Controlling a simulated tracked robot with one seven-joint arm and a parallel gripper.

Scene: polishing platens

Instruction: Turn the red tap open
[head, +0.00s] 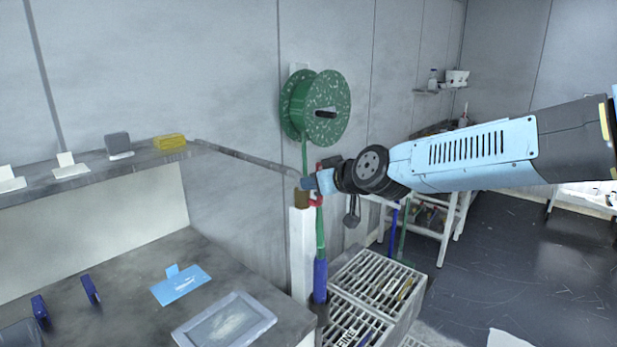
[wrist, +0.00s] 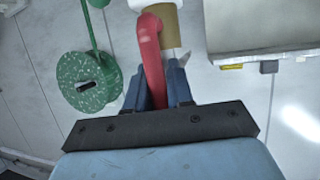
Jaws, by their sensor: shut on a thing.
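The red tap shows in the wrist view as a curved red handle (wrist: 151,52) that runs down between the two blue fingers of my gripper (wrist: 159,88). The fingers are shut on the handle. The handle's top end meets a brass-coloured body (wrist: 167,25). In the head view my gripper (head: 309,183) is at the top of a white post (head: 301,255), and small red parts of the tap (head: 316,200) show beside the fingers. Much of the tap is hidden there by the gripper. I cannot tell how far the tap is turned.
A green hose reel (head: 325,108) hangs on the wall just above my gripper, and its hose drops close behind. A shelf (head: 85,170) and a grey bench (head: 130,262) stand at left. Slatted crates (head: 345,265) are below at right. Open floor (head: 490,265) lies farther right.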

